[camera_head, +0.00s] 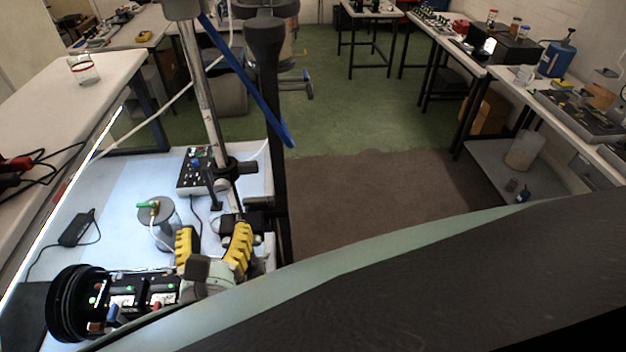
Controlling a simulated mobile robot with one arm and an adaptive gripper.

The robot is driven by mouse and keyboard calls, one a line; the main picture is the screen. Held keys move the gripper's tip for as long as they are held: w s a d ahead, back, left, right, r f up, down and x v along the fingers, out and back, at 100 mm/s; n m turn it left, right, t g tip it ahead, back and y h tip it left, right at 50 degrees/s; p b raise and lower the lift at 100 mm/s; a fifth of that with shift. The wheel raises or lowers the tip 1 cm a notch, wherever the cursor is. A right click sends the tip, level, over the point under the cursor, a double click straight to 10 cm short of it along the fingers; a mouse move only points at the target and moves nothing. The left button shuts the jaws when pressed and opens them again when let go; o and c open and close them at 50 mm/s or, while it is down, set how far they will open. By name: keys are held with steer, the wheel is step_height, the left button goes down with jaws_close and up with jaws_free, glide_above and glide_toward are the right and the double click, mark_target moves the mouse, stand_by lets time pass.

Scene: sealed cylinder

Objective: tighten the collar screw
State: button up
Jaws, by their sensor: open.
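My gripper (212,233) shows at the lower left of the head view, its two yellow ribbed fingers apart with nothing visible between them. Just beyond the fingers, a metal post (203,100) stands upright over the light bench. A black collar-like clamp (232,168) sits around its lower part, with dark arms sticking out to the sides. I cannot clearly make out the collar's screw. A grey cylinder (158,219) with a green and yellow fitting on top stands to the left of the fingers, apart from them.
A control box (195,170) with knobs sits behind the cylinder. A black adapter (77,228) with a cable lies at left. A black ring-shaped part and a device (128,292) are at the lower left. The right floor is open.

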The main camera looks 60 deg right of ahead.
mark_target(221, 190)
steer(key=p+x, duration=0.3)
steer(key=x, duration=0.1)
steer(key=shift+w+r, duration=0.1)
steer(key=shift+r, duration=0.2)
steer(key=shift+f+p+x, duration=0.15)
steer(key=shift+p+x, duration=0.75)
steer(key=shift+x, duration=0.45)
steer(key=shift+f+p+x, duration=0.1)
steer(key=shift+p+x, duration=0.8)
steer(key=shift+x, duration=0.45)
steer(key=shift+o, duration=0.2)
jaws_close()
